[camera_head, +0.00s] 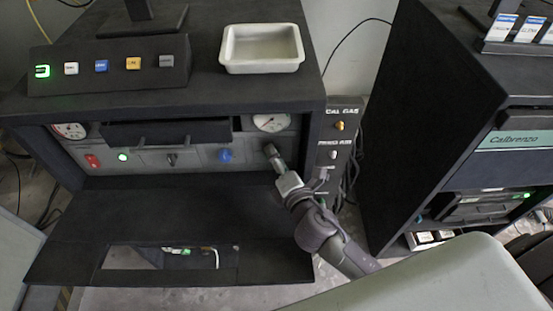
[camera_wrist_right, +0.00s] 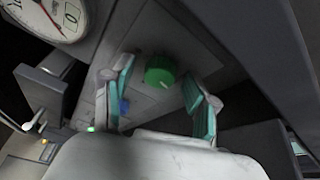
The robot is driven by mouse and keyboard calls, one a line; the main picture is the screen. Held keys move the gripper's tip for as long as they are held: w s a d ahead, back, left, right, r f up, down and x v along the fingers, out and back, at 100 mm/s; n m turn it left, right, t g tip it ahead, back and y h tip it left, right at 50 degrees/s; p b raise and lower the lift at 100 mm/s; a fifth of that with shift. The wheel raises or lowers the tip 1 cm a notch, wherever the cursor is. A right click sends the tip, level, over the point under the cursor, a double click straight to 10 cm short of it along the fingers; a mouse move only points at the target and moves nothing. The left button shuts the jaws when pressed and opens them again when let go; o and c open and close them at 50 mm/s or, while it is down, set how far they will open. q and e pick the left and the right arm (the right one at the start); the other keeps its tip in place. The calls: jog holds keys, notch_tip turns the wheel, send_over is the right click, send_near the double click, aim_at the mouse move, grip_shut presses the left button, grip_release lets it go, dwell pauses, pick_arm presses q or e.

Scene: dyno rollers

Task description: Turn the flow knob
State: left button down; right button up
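A green knob (camera_wrist_right: 160,71) with a pale mark shows on the grey panel in the right wrist view. It lies between the two teal-padded fingers of my right gripper (camera_wrist_right: 158,78), with a gap on each side. The gripper is open and holds nothing. In the head view my right gripper (camera_head: 271,153) reaches the right end of the front panel (camera_head: 196,155), below the right gauge, and hides the green knob. A blue knob (camera_head: 225,155) sits left of it; a blue part (camera_wrist_right: 123,106) also shows in the wrist view. No flow label is readable. My left gripper is out of view.
A pressure gauge (camera_head: 271,122) is above my right gripper. A black drawer (camera_head: 168,132) with handles juts out above the panel, and a black flap (camera_head: 150,215) lies open below. A white tray (camera_head: 262,67) stands on top. A side panel (camera_head: 340,128) carries more knobs.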

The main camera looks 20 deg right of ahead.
jog(key=s, duration=0.8)
jog(key=s+r, duration=0.1)
jog(key=s, duration=0.3)
jog(key=shift+d, duration=0.35)
